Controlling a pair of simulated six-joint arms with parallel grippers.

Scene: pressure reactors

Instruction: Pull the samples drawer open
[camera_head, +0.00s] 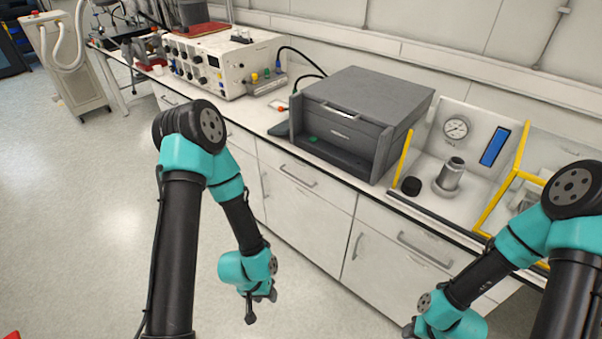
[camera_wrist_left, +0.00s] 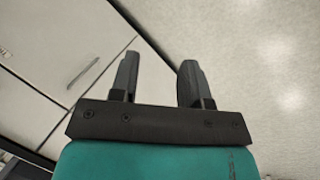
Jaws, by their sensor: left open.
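Shut drawers with grey bar handles line the white cabinet front under the bench. One drawer (camera_head: 318,190) is at the middle with its handle (camera_head: 298,177); another drawer (camera_head: 395,232) is to its right with its handle (camera_head: 425,250). I cannot read a label that tells which is the samples drawer. My left gripper (camera_head: 261,306) hangs low in front of the cabinets, apart from every handle. In the left wrist view its two fingers (camera_wrist_left: 158,70) are spread with nothing between them. My right gripper (camera_head: 408,329) is at the lower right, mostly hidden by its wrist.
On the bench stand a dark grey box-shaped device (camera_head: 365,105), a white control unit (camera_head: 225,62), a pressure gauge (camera_head: 456,128), a metal fitting (camera_head: 449,175) and a yellow frame (camera_head: 505,180). Cabinet doors with vertical handles are below the drawers. The floor (camera_head: 90,200) at left is clear.

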